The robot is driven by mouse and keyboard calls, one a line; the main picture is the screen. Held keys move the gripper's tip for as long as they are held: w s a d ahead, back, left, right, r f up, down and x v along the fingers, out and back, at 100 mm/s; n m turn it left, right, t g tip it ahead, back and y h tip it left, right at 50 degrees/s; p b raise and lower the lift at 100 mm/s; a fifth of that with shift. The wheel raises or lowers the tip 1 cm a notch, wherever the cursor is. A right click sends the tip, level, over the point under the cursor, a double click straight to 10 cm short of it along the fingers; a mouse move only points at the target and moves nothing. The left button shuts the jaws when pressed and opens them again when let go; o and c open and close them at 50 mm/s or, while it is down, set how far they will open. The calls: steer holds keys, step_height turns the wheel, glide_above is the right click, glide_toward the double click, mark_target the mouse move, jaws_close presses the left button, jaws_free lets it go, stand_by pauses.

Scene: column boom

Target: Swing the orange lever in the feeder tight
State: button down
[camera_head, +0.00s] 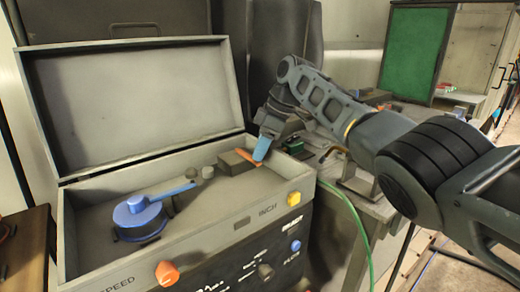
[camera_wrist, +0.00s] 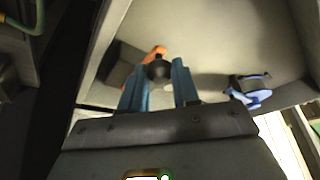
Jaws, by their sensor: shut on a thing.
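The feeder (camera_head: 190,242) is a grey open box with its lid raised, in the head view. The orange lever (camera_head: 246,157) is at its back right corner, beside a dark block (camera_head: 232,163). In the wrist view the orange lever (camera_wrist: 157,51) shows just beyond a dark round knob (camera_wrist: 158,70) between my fingers. My gripper (camera_head: 262,149) has blue fingers and reaches down over the box's right side. In the wrist view my gripper (camera_wrist: 160,85) is shut on the lever's knob end. The fingers hide part of the lever.
A blue lever on a round base (camera_head: 139,212) stands at the box's left; it also shows in the wrist view (camera_wrist: 250,92). The raised lid (camera_head: 130,100) stands behind. An orange knob (camera_head: 167,273) and a yellow knob (camera_head: 294,199) are on the front. A green hose (camera_head: 357,220) hangs at right.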

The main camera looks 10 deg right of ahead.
steer(key=c, duration=0.8)
jaws_free()
steer(key=shift+v, duration=3.95)
